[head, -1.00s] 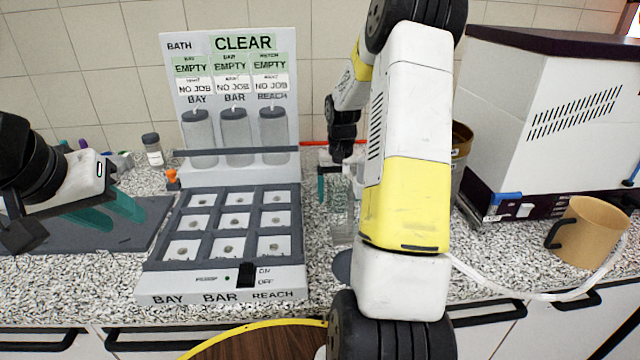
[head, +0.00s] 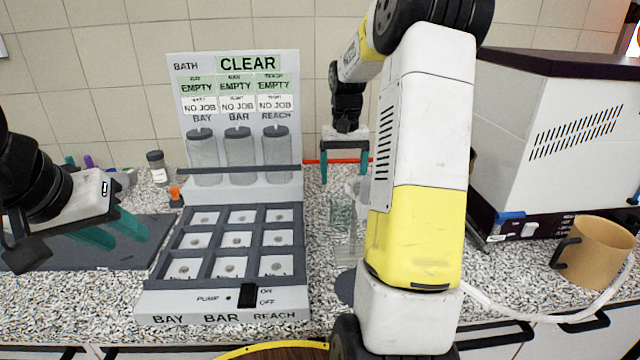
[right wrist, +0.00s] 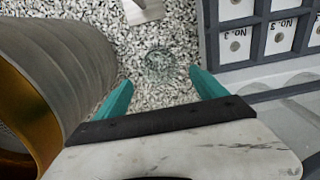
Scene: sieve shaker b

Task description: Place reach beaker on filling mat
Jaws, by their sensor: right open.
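A clear glass beaker (head: 342,215) stands on the speckled counter just right of the bath station, partly hidden by my right arm. In the right wrist view it is a faint glassy ring (right wrist: 158,62) ahead of the fingertips. My right gripper (head: 345,180) is open and empty, above and apart from the beaker; the wrist view shows its teal fingers (right wrist: 160,82) wide apart. A dark round mat (head: 345,287) lies nearer the front, mostly behind my right arm; I cannot tell if it is the filling mat. My left gripper (head: 128,242) is open and empty at the left.
The bath station (head: 222,308) with labelled jars and a grid of squares fills the middle. A large can (right wrist: 65,70) is close left of my right gripper. A tan mug (head: 598,252) and white machine (head: 550,130) stand right. A grey board (head: 60,255) lies left.

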